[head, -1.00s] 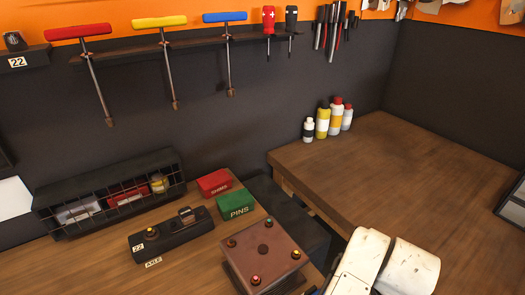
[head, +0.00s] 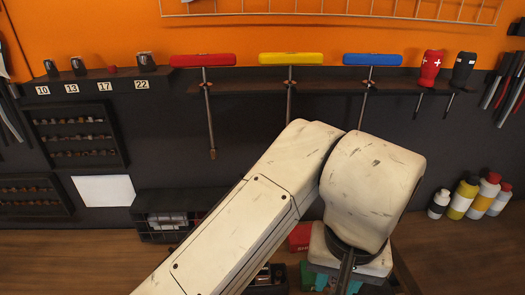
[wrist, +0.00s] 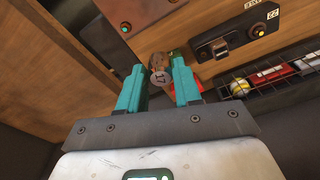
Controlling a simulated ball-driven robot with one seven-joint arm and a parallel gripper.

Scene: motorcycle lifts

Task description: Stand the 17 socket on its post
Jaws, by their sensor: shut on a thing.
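The 17 socket (wrist: 160,76) is a small metal cylinder, its marked end facing the wrist camera. My gripper (wrist: 158,70) has teal fingers shut on it, near the fingertips. In the head view my pale arm crosses the middle, and its end hangs low over the bench; the socket is hidden there. A bare post with a red top (head: 112,71) stands on the socket shelf (head: 95,77) at the upper left, between the 13 socket (head: 78,66) and the 22 socket (head: 146,59). The 10 socket (head: 50,68) is farthest left. My gripper is well below and right of this shelf.
T-handles with red (head: 203,60), yellow (head: 291,58) and blue (head: 373,59) grips hang right of the socket shelf. Bottles (head: 482,196) stand at the right. The wire-front bin (wrist: 275,80) and black axle box (wrist: 230,35) are close by the gripper in the wrist view.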

